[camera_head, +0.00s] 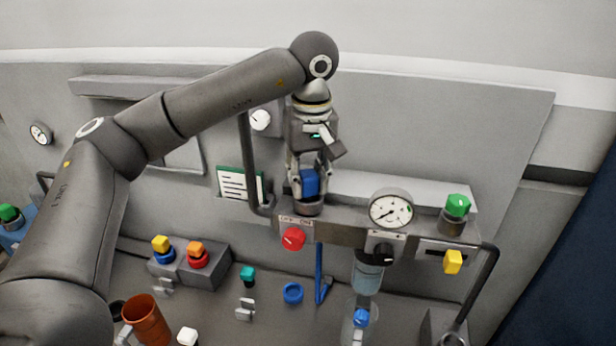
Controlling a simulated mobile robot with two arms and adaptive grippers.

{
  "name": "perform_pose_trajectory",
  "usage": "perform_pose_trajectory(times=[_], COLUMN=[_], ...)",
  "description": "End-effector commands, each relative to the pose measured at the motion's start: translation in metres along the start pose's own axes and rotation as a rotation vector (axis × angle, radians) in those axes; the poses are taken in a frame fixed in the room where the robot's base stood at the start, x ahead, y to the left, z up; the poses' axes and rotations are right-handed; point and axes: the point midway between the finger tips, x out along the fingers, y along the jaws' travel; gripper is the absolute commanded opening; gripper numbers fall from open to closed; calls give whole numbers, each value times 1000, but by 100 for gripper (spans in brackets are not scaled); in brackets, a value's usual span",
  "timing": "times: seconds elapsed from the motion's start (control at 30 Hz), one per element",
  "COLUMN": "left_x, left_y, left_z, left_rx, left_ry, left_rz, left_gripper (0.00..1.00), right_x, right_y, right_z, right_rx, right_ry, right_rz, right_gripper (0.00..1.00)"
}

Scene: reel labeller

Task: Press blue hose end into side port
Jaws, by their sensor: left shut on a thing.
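My left gripper (309,178) points down at the top edge of the machine's front panel, with its fingers closed around a blue hose end (310,183). The fingers hide part of the blue piece. Directly below it is a round metal port (308,208) on the ledge. The blue piece is upright over this port; whether it is seated in it or just above it, I cannot tell. A thin blue hose (319,270) shows below the panel; its link to the held piece is hidden. My right gripper is not in view.
A dark bent pipe (252,165) stands just left of the gripper. A blue ring (292,293) lies lower down.

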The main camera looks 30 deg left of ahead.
Motion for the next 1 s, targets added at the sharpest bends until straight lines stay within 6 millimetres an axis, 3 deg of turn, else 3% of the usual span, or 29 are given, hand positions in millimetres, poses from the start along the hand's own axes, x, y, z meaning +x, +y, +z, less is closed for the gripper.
perform_pose_trajectory(times=[0.37,0.4,0.6,1.0], left_x=[3,3,3,-6], left_y=[0,0,0,1], left_z=[1,1,1,0], left_rx=[1,1,1,0], left_ry=[-2,-3,-2,0], left_rz=[-3,-3,-2,1], left_gripper=[6,34,57,57], right_x=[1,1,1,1], right_y=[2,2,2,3], right_z=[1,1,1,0], right_rx=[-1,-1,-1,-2], right_ry=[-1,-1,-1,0], right_rz=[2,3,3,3], right_gripper=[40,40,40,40])
